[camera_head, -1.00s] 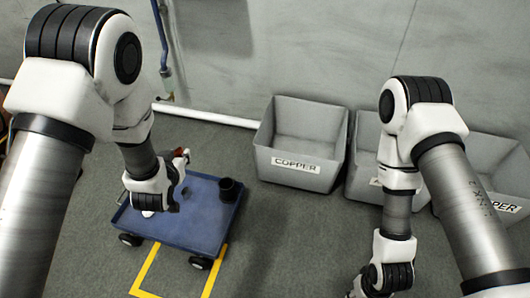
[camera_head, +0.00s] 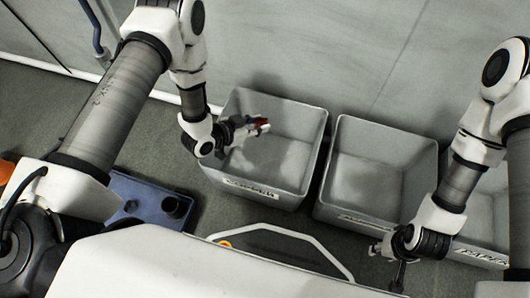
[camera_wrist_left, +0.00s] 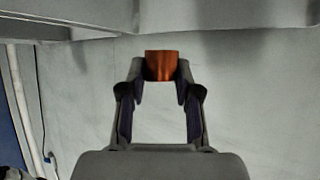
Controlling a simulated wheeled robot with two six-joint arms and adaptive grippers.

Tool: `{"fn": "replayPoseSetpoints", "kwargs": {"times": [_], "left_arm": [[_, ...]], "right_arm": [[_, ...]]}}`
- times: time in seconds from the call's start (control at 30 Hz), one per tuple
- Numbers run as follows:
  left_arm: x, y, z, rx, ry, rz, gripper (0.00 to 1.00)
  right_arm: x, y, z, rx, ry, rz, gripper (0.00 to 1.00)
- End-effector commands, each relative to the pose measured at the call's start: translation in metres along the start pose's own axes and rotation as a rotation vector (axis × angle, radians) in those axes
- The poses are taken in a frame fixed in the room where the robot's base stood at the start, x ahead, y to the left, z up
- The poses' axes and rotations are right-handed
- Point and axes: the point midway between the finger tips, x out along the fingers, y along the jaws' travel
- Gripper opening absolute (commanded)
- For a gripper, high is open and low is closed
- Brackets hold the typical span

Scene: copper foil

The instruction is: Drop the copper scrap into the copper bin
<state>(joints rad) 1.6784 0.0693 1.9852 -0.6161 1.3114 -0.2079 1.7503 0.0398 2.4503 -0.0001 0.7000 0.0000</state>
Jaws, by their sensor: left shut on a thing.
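The copper scrap (camera_head: 263,121) is a small orange-brown piece held at the tips of my left gripper (camera_head: 259,126). In the left wrist view the scrap (camera_wrist_left: 161,65) sits between the two fingertips (camera_wrist_left: 161,72). The copper bin (camera_head: 238,187) is a grey open bin labelled COPPER on its front. In the head view, my left gripper and the scrap appear over the bin's opening; their height above it is hard to judge. My right gripper (camera_head: 383,253) hangs low in front of the bins at the right, its jaws too small to read.
A second grey bin (camera_head: 345,160) stands just right of the copper bin. A third bin labelled PAPER (camera_head: 482,254) is partly hidden by my right arm. A blue cart (camera_head: 140,190) with a dark cup (camera_head: 176,206) stands at the left. A wall is behind the bins.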

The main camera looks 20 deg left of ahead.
Motion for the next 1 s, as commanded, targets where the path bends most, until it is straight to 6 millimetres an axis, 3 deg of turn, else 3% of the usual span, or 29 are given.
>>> {"fn": "replayPoseSetpoints", "kwargs": {"times": [0.3, 0.67, 0.7, 0.77, 1.0], "left_arm": [[0.025, 0.000, 0.043, -0.001, 0.000, -0.002, 0.00], [0.027, 0.000, 0.047, -0.001, -0.001, -0.002, 0.00], [0.027, 0.000, 0.047, -0.001, -0.001, -0.002, 0.43], [0.027, 0.000, 0.047, -0.002, -0.001, -0.002, 0.62], [0.027, 0.000, 0.047, -0.002, -0.001, -0.002, 0.62]], "right_arm": [[0.049, 0.000, 0.000, 0.000, -0.001, 0.000, 0.40], [0.053, 0.000, 0.000, 0.000, 0.000, 0.000, 0.40], [0.053, 0.000, 0.000, 0.000, 0.000, 0.000, 0.40], [0.053, 0.000, 0.000, 0.000, 0.000, 0.000, 0.40], [0.053, 0.000, 0.000, 0.000, 0.000, 0.000, 0.40]]}}
